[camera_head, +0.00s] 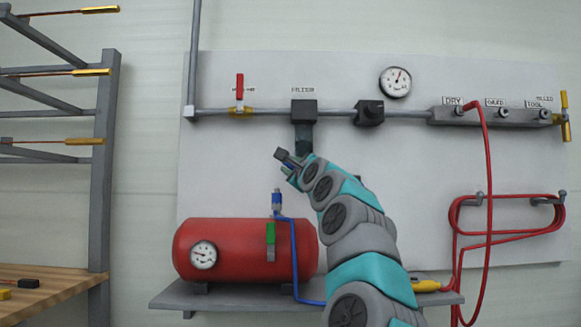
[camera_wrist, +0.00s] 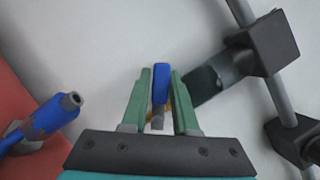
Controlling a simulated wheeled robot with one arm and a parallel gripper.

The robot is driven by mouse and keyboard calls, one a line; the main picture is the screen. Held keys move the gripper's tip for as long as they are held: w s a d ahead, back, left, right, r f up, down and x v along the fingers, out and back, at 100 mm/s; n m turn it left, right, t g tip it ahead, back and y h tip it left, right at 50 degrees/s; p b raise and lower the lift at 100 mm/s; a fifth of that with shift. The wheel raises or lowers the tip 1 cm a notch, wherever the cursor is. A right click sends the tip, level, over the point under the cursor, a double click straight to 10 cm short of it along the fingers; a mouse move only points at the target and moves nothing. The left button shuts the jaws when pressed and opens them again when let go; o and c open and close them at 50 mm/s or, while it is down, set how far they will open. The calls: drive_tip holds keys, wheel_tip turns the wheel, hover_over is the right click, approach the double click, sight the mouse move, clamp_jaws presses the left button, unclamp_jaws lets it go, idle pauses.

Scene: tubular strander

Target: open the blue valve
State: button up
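The blue valve handle (camera_wrist: 160,84) stands between the two green fingers of my gripper in the wrist view, with a bit of yellow fitting showing behind it. My gripper (camera_wrist: 161,92) has its fingers apart on either side of the handle, with narrow gaps visible; I cannot tell if either finger touches it. In the head view my gripper (camera_head: 283,160) is in front of the panel, below the filter block. It hides the valve there.
The filter (camera_head: 304,112) and pipe are close to my gripper; the filter also shows in the wrist view (camera_wrist: 273,43). A blue hose connector (camera_wrist: 55,112) and the red tank (camera_head: 240,250) are below. A red-handled valve (camera_head: 240,88) is at upper left.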

drive_tip(key=o, duration=0.4)
drive_tip(key=shift+c, duration=0.2)
drive_tip(key=shift+r, duration=0.1)
